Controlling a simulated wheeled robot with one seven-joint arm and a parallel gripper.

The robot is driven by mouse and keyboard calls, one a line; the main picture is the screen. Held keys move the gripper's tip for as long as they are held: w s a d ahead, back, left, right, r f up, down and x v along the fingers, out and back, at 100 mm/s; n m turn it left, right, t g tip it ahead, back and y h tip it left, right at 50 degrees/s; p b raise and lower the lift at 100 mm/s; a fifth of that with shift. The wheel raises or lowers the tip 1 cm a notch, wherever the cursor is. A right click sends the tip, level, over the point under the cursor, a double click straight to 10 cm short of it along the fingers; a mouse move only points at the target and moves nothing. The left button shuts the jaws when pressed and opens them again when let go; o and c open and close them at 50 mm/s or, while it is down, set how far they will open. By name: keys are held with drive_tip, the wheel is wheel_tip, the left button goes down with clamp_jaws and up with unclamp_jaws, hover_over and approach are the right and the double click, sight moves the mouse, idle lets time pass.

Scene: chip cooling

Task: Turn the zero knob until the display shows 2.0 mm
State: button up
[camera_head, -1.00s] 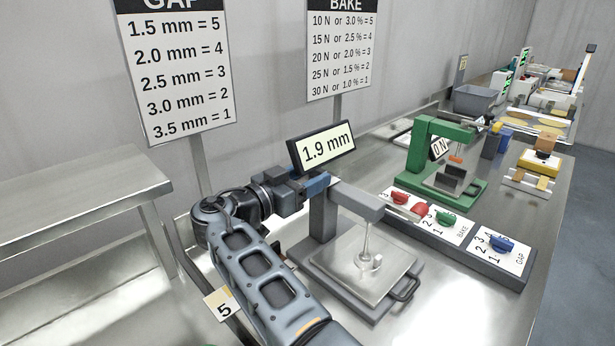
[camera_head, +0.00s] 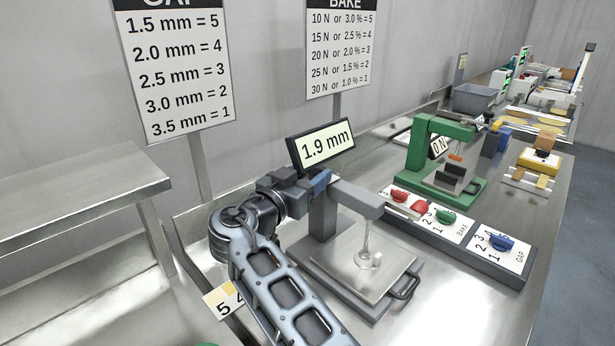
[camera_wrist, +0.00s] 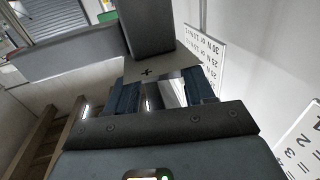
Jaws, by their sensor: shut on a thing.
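The thickness gauge's display (camera_head: 325,147) reads 1.9 mm. It sits above the grey gauge stand (camera_head: 322,212), whose arm holds a thin probe over a flat plate (camera_head: 345,268). My gripper (camera_head: 311,180) is at the upper left of the stand, behind the arm's end and below the display. In the wrist view my gripper (camera_wrist: 165,93) has its two blue-grey fingers shut on a shiny metallic knob (camera_wrist: 168,90) on the side of the gauge. The knob is hidden in the head view.
A green press (camera_head: 440,165) with its own display reading 0 N stands behind to the right. Panels with red, green and blue knobs (camera_head: 502,242) lie along the bench. A bare steel table (camera_head: 70,195) stands at left.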

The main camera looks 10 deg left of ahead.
drive_tip(key=n+y+b, duration=0.1)
drive_tip(key=y, duration=0.1)
drive_tip(key=n+t+y+b, duration=0.1)
drive_tip(key=n+y, duration=0.1)
drive_tip(key=shift+s+d+f+t+y, duration=0.15)
drive_tip(key=shift+d+t+y, duration=0.15)
drive_tip(key=shift+d, duration=0.1)
drive_tip(key=shift+d+r+n+y, duration=0.1)
drive_tip(key=shift+n+y, duration=0.55)
drive_tip(key=shift+y, duration=0.3)
drive_tip(key=shift+d+r+n+y, duration=0.1)
drive_tip(key=shift+n+y, duration=0.55)
drive_tip(key=shift+y, duration=0.6)
drive_tip(key=o, duration=1)
drive_tip(key=shift+o, duration=0.2)
drive_tip(key=s+b, duration=0.1)
drive_tip(key=s, duration=0.6)
drive_tip(key=shift+s+d, duration=0.35)
drive_tip(key=shift+s, duration=0.05)
drive_tip(key=shift+f, duration=0.1)
